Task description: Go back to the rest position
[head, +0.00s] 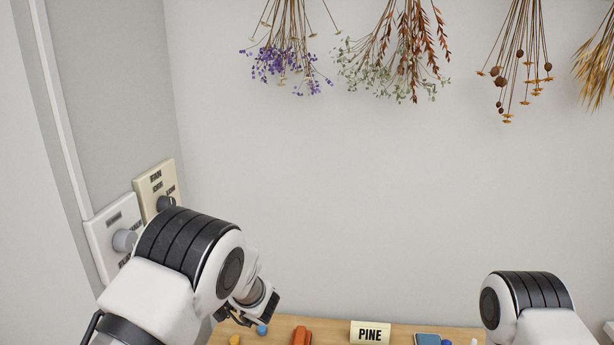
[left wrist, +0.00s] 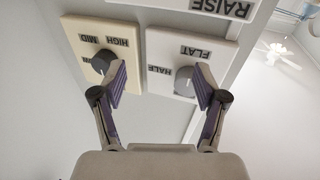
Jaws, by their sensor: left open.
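My left gripper (head: 250,308) shows in the head view low at the left, partly behind my own arm, over the far left part of the table. In the left wrist view my left gripper (left wrist: 161,78) is open, its two purple-padded fingers wide apart with nothing between them. Beyond the fingers are a cream dial plate (left wrist: 78,30) with a dark knob (left wrist: 102,61) and a white dial plate (left wrist: 160,50) with a grey knob (left wrist: 184,80). The fingertips overlap both knobs in the picture; contact cannot be told. My right gripper is out of view.
The cream plate (head: 147,186) and white plate (head: 101,222) are on the left wall. The wooden table (head: 330,327) holds a PINE sign (head: 370,332), an orange object (head: 301,336) and a blue-screened device (head: 428,339). Dried flowers (head: 285,60) hang above. The wall between is bare.

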